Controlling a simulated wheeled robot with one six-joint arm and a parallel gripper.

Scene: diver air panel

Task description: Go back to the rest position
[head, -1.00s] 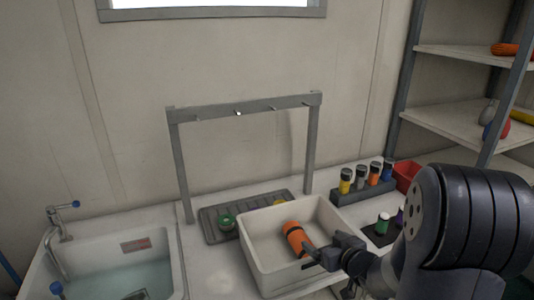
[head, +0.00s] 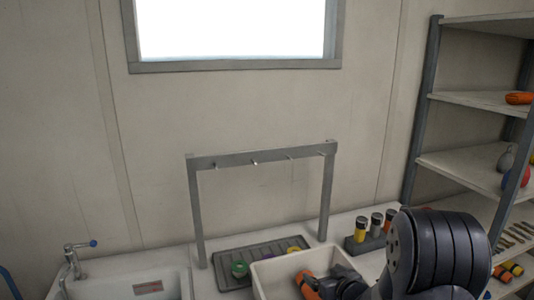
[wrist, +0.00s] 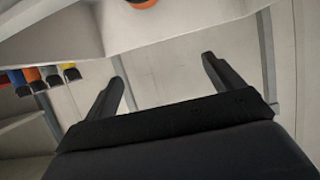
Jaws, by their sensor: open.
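My gripper (head: 330,282) is at the bottom of the head view, over the right part of the white bin. In the wrist view my gripper (wrist: 162,75) shows two dark fingers spread apart with nothing between them. An orange cylinder with dark ends (head: 306,283) is in the bin beside my gripper; I cannot tell whether they touch. An orange piece (wrist: 142,3) also shows at the top edge of the wrist view.
The white bin (head: 262,283) stands on the counter before a grey rack with pegs (head: 262,157). A grey drain mat (head: 222,260) holds a green round item (head: 240,269). A sink (head: 120,285) is left, a bottle holder (head: 365,245) and shelves (head: 470,170) right.

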